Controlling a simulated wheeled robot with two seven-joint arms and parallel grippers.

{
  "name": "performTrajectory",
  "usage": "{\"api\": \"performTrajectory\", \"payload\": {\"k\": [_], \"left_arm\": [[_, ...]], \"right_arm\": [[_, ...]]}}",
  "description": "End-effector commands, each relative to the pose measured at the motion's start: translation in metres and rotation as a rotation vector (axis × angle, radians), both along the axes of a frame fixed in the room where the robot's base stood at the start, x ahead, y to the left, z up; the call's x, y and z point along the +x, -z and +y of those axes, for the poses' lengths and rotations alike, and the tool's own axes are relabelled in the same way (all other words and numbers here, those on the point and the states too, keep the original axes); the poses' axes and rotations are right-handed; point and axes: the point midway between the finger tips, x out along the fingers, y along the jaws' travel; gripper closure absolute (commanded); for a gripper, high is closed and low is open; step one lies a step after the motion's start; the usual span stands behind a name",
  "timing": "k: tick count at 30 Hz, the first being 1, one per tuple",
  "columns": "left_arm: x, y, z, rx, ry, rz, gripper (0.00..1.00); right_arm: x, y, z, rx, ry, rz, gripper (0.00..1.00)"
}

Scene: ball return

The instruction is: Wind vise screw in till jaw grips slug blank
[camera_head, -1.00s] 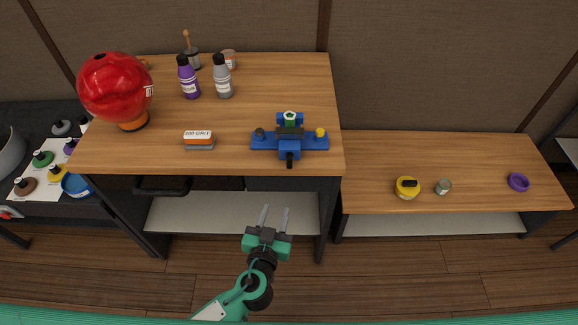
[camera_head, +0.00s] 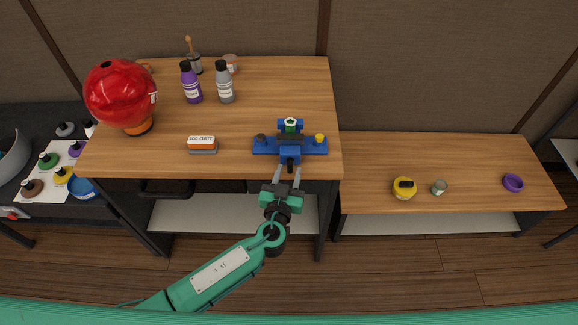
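The blue vise (camera_head: 262,146) stands near the front edge of the wooden workbench, right of its middle. Its dark screw end (camera_head: 290,163) points toward me at the front. A small green and white piece (camera_head: 291,124) sits at the back part of the vise; I cannot tell for sure that it is the slug blank. My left gripper (camera_head: 288,174) is open, its two grey fingers pointing at the vise from the front, one on each side of the screw end. I cannot tell whether they touch it. My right gripper is not in view.
On the bench are a red ball (camera_head: 121,93) on an orange base, a purple bottle (camera_head: 191,85), a grey bottle (camera_head: 225,84) and an orange-and-white block (camera_head: 202,145). A lower bench (camera_head: 460,160) at right holds a yellow round item (camera_head: 404,189), a small jar (camera_head: 439,187) and a purple ring (camera_head: 512,183).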

Motion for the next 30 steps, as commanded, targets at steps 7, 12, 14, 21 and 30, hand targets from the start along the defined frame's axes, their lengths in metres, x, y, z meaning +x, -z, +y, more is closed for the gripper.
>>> {"api": "performTrajectory", "payload": {"k": [7,12,14,21,30], "left_arm": [[0.015,0.0,-0.003,0.001,0.0,0.0,0.62],[0.015,0.001,-0.003,0.001,0.0,0.0,0.62],[0.015,0.0,-0.003,0.0,0.0,0.0,0.62],[0.015,0.0,-0.003,0.0,0.0,0.0,1.0],[0.015,0.002,-0.003,0.016,0.0,0.001,1.0]], "right_arm": [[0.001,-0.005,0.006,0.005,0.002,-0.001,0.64],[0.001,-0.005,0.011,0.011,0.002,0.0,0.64],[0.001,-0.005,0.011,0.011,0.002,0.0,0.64],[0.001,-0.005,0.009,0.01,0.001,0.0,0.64],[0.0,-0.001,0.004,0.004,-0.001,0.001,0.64]]}}
